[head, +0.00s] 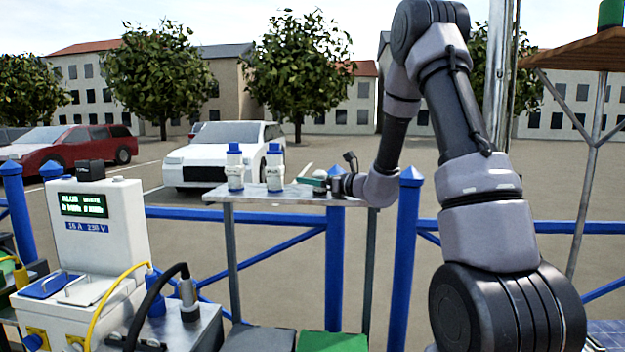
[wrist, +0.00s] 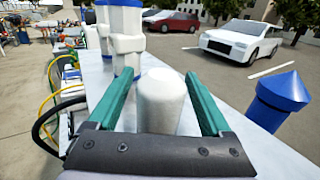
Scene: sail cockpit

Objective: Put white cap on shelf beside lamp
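My gripper (wrist: 160,78) is open, with two green fingers low over a metal shelf. A plain white cylinder with a rounded end (wrist: 162,105), probably the white cap, sits between the fingers, with a small gap on each side. In the head view my gripper (head: 316,182) is at the right part of the metal shelf (head: 300,197), and the white piece there is too small to make out clearly. Two white bottle-like items with blue tops, one on the left (head: 235,168) and one beside it (head: 274,168), stand on the same shelf. I cannot identify a lamp.
A wooden shelf (head: 575,52) at the upper right bears a green object (head: 611,14), cut off by the frame. Blue railing posts (head: 406,240) stand under and beside my arm. A white power box (head: 98,225) with cables is at the left.

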